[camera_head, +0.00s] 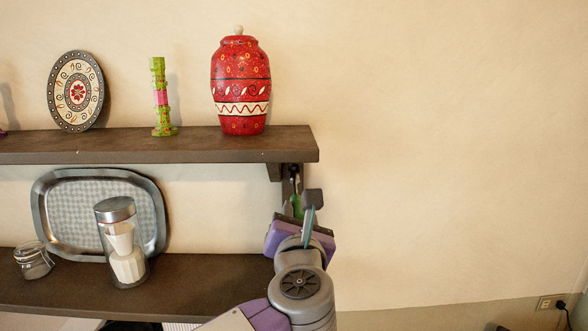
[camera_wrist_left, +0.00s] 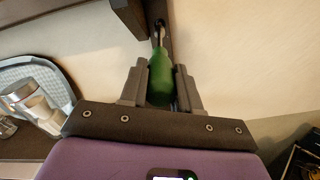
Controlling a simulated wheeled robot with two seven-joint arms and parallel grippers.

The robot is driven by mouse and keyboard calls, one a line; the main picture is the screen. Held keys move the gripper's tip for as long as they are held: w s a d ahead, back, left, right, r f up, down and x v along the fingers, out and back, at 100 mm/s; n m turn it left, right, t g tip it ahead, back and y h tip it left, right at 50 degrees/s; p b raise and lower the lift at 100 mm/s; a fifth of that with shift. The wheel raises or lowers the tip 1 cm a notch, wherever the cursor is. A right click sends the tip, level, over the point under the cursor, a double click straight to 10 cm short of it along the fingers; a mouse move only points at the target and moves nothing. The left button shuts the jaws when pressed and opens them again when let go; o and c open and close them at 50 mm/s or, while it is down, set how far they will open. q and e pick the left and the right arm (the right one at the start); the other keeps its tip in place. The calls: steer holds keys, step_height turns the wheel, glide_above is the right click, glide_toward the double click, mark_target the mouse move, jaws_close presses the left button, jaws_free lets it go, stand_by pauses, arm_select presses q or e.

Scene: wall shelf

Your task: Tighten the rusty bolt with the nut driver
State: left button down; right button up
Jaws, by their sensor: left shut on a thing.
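The nut driver has a green handle (camera_wrist_left: 161,78) and a dark shaft that points up and away in the left wrist view. My left gripper (camera_wrist_left: 162,92) is shut on the green handle, one finger on each side. In the head view my left gripper (camera_head: 303,207) is below the right end of the upper shelf, with a bit of the green handle (camera_head: 297,205) showing. The driver's tip is at the shelf bracket (camera_wrist_left: 129,12). I cannot make out the rusty bolt apart from the tip, nor tell whether they touch. My right gripper is not in view.
The upper shelf (camera_head: 160,146) carries a red jar (camera_head: 240,90), a green candlestick (camera_head: 160,98) and a decorated plate (camera_head: 75,92). The lower shelf (camera_head: 190,285) holds a metal tray (camera_head: 75,190) and glass jars (camera_head: 122,240).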

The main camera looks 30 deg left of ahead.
arm_select(q)
steer(key=v, duration=0.7)
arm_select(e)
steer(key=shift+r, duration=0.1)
arm_select(q)
steer(key=shift+d, duration=0.1)
